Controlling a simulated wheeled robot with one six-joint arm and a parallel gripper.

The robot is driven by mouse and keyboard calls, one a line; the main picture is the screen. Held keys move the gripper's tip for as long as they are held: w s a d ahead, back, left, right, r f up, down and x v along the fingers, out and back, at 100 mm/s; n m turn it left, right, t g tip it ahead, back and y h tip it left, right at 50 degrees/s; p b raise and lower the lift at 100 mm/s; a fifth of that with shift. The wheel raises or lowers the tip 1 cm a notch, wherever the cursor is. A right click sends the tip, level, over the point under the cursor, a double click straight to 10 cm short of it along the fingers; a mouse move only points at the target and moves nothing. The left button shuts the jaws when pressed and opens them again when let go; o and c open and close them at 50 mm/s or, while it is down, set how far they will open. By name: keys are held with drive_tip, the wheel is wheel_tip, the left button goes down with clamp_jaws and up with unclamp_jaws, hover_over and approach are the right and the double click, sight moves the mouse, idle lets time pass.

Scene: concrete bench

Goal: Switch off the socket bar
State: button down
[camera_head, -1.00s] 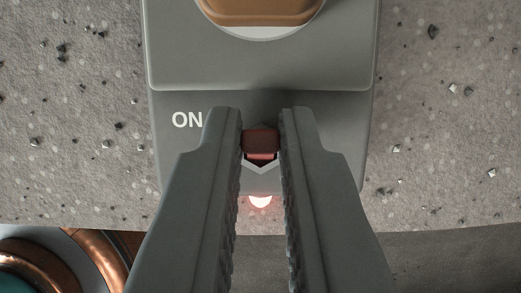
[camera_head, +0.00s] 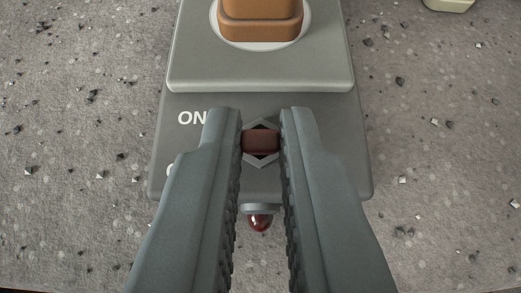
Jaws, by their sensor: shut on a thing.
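The grey socket bar (camera_head: 330,105) lies on the concrete bench, its end towards me. My gripper (camera_head: 261,142) is shut on the small red switch (camera_head: 261,142), one finger at each side. A second label lower down is mostly hidden by the left finger. The indicator lamp (camera_head: 260,221) at the bar's near end is dark red and unlit.
A brown plug (camera_head: 260,27) sits in a round white socket further up the bar. A pale object (camera_head: 448,4) is cut off at the top right.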

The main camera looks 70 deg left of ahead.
drive_tip(key=shift+d+f+t+y, duration=0.15)
drive_tip(key=shift+t+y, duration=0.15)
drive_tip(key=shift+y, duration=0.2)
drive_tip(key=c, duration=1.5)
unclamp_jaws()
drive_tip(key=shift+o, duration=0.2)
drive_tip(key=shift+d, duration=0.15)
drive_tip(key=v, duration=1.7)
drive_tip(key=shift+d, duration=0.1)
